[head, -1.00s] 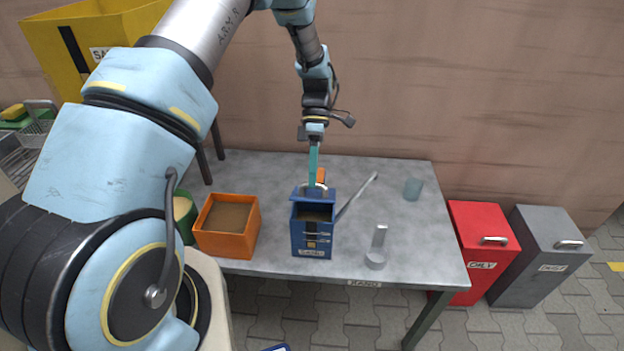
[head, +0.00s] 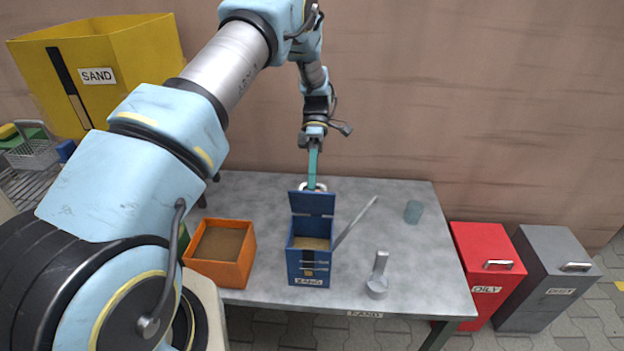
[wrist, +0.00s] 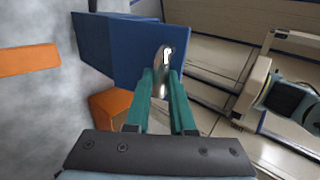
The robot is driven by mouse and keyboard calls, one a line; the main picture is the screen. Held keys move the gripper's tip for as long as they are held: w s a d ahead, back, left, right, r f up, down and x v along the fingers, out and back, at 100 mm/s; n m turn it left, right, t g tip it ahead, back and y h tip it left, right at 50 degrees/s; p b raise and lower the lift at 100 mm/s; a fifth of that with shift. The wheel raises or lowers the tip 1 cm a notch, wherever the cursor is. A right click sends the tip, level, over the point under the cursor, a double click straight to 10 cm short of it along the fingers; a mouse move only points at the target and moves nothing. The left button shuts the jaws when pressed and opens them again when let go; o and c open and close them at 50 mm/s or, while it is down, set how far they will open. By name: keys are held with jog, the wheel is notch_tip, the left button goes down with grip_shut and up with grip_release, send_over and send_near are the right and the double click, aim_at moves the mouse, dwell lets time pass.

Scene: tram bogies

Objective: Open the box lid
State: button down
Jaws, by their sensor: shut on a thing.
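The blue box (head: 308,268) stands on the grey table with sand-coloured contents showing inside. Its blue lid (head: 312,203) is raised, standing roughly upright at the back edge of the box. A metal handle sits at the lid's top edge. My gripper (head: 312,180) is above and behind the lid, its teal fingers shut on the lid handle. In the wrist view the lid (wrist: 140,52) and the metal handle (wrist: 163,68) show, with the handle between the fingertips (wrist: 162,80). The fingers partly hide the handle.
An orange box (head: 222,250) of brown contents stands left of the blue box. A grey rod (head: 357,220), a metal tool (head: 378,280) and a teal cup (head: 413,211) are on the right of the table (head: 400,245). Red (head: 485,270) and grey (head: 555,275) bins stand beyond.

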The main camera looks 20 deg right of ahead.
jog(key=shift+a+f, duration=0.1)
jog(key=shift+f, duration=0.35)
jog(key=c, duration=1)
grip_release()
jog(key=shift+w, duration=0.1)
jog(key=shift+o, duration=1.2)
jog(key=shift+r, duration=0.15)
jog(key=shift+r, duration=0.1)
jog(key=b+v, duration=0.3)
jog(key=v, duration=0.7)
jog(key=shift+w+r+b, duration=0.15)
jog(key=shift+w+b, duration=0.15)
jog(key=shift+w, duration=0.05)
